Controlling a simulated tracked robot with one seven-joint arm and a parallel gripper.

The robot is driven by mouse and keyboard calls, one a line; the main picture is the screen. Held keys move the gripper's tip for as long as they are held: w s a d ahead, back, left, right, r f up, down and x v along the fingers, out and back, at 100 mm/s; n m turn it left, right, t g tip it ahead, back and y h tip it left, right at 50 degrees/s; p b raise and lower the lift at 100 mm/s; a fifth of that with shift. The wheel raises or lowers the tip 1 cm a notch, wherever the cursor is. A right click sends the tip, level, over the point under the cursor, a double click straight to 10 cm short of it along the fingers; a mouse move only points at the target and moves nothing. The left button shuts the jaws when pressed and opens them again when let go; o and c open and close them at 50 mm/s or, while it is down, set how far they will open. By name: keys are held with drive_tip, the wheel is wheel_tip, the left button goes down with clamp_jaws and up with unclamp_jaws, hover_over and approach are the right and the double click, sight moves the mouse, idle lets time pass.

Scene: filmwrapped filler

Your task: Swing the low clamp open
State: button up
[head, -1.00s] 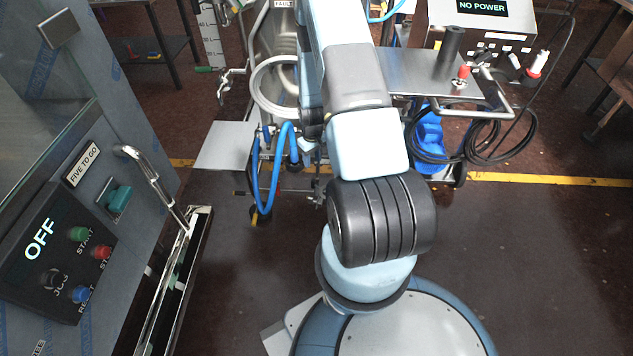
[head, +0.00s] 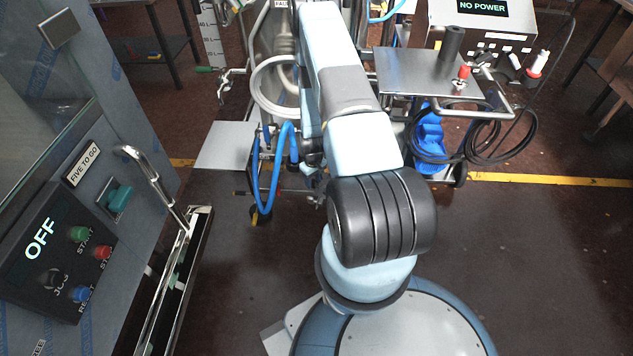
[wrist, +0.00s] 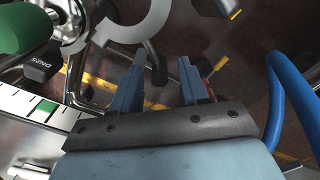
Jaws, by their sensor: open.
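My gripper (wrist: 159,68) is open in the wrist view, its two blue-grey fingers apart and pointing away from the camera. A pale grey ring-shaped part (wrist: 126,30) lies beyond the fingers, with a short dark-ended lever (wrist: 156,66) that shows in the gap between the fingertips. This may be the low clamp, but I cannot tell for sure. I cannot tell whether the fingers touch the lever. In the head view my arm hides the gripper and the place in front of it.
A green handle (wrist: 22,26) and a black DN25 tag (wrist: 42,62) are at the left of the wrist view. A blue hose (wrist: 290,95) curves down its right side; it also shows in the head view (head: 256,178). A trolley shelf (head: 425,72) and cable coil stand right of my arm.

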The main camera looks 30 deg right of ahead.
drive_tip(key=shift+f, duration=0.95)
drive_tip(key=shift+c, duration=0.2)
clamp_jaws()
